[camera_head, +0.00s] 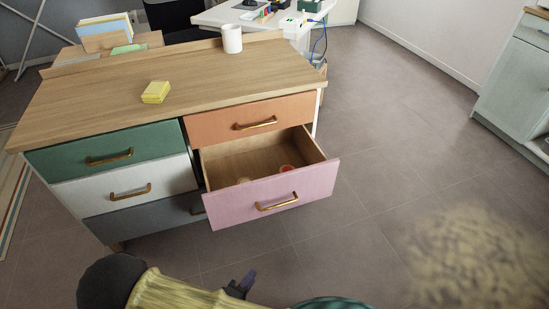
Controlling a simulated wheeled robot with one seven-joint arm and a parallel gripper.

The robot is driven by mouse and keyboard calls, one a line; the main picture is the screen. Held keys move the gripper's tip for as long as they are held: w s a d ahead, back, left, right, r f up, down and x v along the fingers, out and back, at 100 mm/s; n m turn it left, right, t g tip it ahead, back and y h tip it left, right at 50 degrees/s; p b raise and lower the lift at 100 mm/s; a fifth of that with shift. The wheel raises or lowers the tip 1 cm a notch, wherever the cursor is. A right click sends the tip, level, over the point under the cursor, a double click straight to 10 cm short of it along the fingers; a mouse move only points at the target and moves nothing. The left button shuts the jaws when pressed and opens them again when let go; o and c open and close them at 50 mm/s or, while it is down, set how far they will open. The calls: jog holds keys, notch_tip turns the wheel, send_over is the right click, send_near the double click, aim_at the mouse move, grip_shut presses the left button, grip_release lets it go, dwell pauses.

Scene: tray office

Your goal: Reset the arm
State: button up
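Parts of my arm show along the bottom edge, with a black rounded joint and a yellow link. A small dark piece with a purple tip (241,284) beside the yellow link looks like part of my gripper, low in front of the dresser. Most of it is hidden, and I cannot see whether its fingers are apart or hold anything. The pink drawer (300,194) of the wooden-topped dresser (215,78) is pulled open. A small red round thing (286,168) lies inside it, with a pale one (243,181) near the front panel.
A yellow block (156,92) and a white cup (232,39) stand on the dresser top. The orange, green, white and grey drawers are shut. Open floor (390,190) lies to the right, before a pale cabinet (515,85). A blurred patch covers the lower right.

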jog(key=w+d+r+m+g+y, duration=0.3)
jog(key=w+r+m+g+y, duration=0.45)
jog(key=w+r, duration=0.5)
jog(key=s+d+r+m+g+h, duration=0.15)
jog(key=s+d+r, duration=0.35)
jog(key=d, duration=0.5)
jog(key=s+d+r+m+g, duration=0.1)
jog(key=s+d+r+m, duration=0.15)
jog(key=d+r, duration=0.55)
notch_tip(320, 180, up, 34)
jog(key=d+p, duration=0.1)
jog(key=p, duration=3.5)
jog(key=shift+w+d+m, duration=0.2)
jog(key=shift+m, duration=0.25)
